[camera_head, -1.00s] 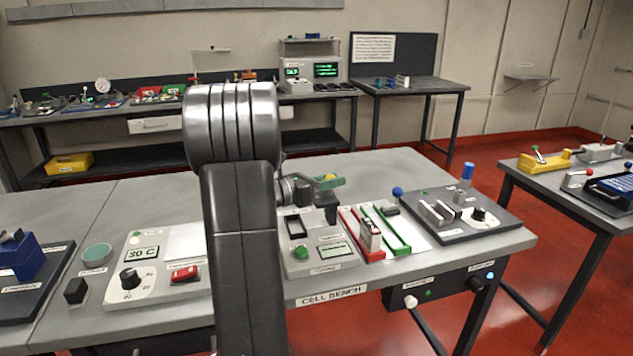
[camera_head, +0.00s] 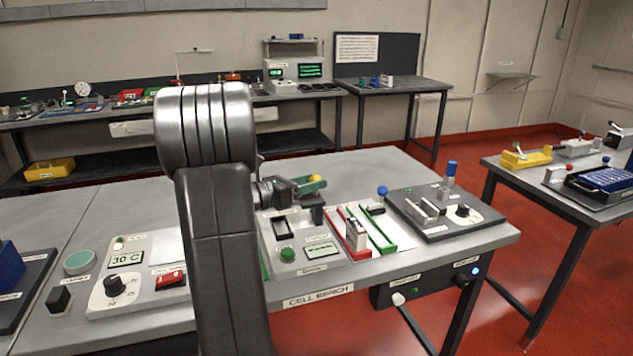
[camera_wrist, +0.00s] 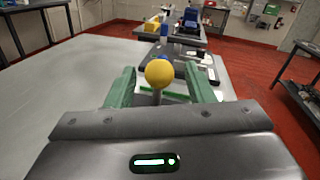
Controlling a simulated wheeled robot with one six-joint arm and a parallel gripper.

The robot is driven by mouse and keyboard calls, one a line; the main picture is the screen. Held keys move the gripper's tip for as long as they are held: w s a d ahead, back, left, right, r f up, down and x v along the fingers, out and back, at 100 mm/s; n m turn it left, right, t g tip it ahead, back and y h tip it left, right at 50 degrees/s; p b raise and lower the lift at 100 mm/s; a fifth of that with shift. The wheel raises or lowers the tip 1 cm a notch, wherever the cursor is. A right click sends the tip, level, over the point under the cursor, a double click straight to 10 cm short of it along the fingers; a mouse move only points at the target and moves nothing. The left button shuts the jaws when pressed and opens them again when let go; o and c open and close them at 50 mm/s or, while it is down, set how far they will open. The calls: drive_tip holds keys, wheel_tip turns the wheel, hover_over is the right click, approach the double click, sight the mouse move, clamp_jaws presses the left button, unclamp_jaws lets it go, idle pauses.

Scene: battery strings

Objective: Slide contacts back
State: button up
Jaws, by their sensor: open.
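A yellow ball knob (camera_wrist: 160,73) on a short grey stem stands between the two green fingers of my gripper (camera_wrist: 161,84) in the wrist view. The fingers are open, with a gap on each side of the knob. In the head view the knob (camera_head: 315,178) shows beside my green gripper fingers (camera_head: 308,187), above the back of a grey tester unit (camera_head: 305,258) with a dark slot, a green button and a small screen. The contacts that the knob may belong to cannot be made out. My arm hides part of the unit's left side.
Right of the tester are red and green rails (camera_head: 376,232) and a dark fixture board (camera_head: 450,226) with a blue-topped post (camera_head: 451,170) and a dial. A blue ball knob (camera_head: 382,190) stands between. The bench surface behind my gripper is clear.

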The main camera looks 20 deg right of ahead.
drive_tip(key=v, duration=1.1)
drive_tip(key=shift+a, duration=0.35)
drive_tip(key=shift+s+d, duration=0.1)
drive_tip(key=shift+s, duration=0.05)
drive_tip(key=x, duration=1.3)
drive_tip(key=shift+d, duration=0.2)
